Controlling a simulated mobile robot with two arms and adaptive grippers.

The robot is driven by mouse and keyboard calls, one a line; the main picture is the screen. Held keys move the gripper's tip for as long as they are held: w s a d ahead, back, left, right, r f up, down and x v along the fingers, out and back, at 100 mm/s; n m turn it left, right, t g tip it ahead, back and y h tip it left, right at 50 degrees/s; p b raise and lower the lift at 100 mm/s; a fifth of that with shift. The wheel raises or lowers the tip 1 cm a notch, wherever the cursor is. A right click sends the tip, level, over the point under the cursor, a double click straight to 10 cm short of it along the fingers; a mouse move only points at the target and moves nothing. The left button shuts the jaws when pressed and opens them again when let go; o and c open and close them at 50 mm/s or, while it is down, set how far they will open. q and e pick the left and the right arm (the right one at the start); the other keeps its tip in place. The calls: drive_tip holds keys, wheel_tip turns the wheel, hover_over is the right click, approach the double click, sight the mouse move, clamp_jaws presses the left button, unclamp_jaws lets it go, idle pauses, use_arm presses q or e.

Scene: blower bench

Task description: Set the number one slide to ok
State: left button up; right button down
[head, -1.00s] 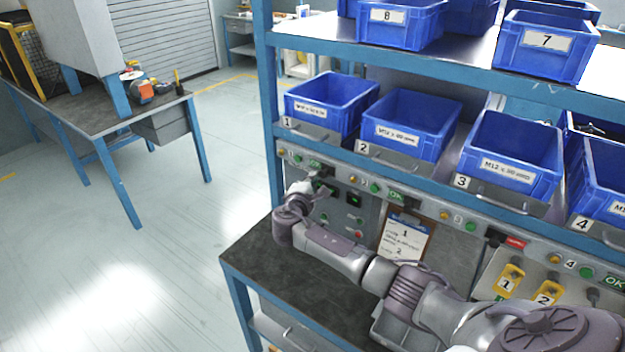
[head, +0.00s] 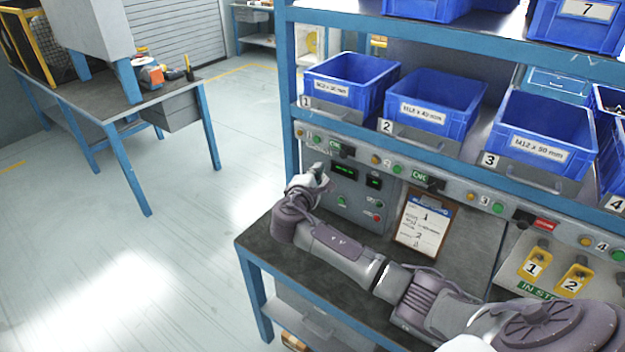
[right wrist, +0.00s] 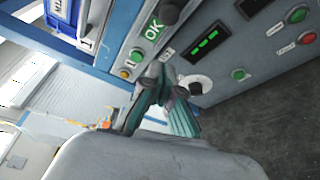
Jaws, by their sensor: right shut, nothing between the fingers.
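The number one slide (head: 341,150) is on the grey rail under the blue bin marked 1. In the right wrist view its black knob (right wrist: 171,12) is at the far end, and the green OK label (right wrist: 153,30) is uncovered. My right gripper (head: 319,169) is just below and left of this slide, in front of the panel. In the right wrist view the gripper's fingertips (right wrist: 167,82) are together and empty, apart from the knob and beside a white dial. My left gripper is not in view.
A control panel (head: 352,198) with green displays and buttons stands below the rail. A clipboard (head: 422,222) leans to its right. Blue bins (head: 432,105) line the shelf above. My right arm lies over the dark bench top (head: 262,246). Floor at left is open.

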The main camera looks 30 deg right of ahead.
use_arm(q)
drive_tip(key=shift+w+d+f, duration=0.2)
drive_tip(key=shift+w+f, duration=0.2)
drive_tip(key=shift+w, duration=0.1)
use_arm(e)
drive_tip(key=v, duration=0.3)
drive_tip(key=shift+w+a, duration=0.2)
drive_tip(key=shift+w, duration=0.05)
drive_tip(key=shift+a, duration=0.1)
drive_tip(key=shift+f, duration=0.1)
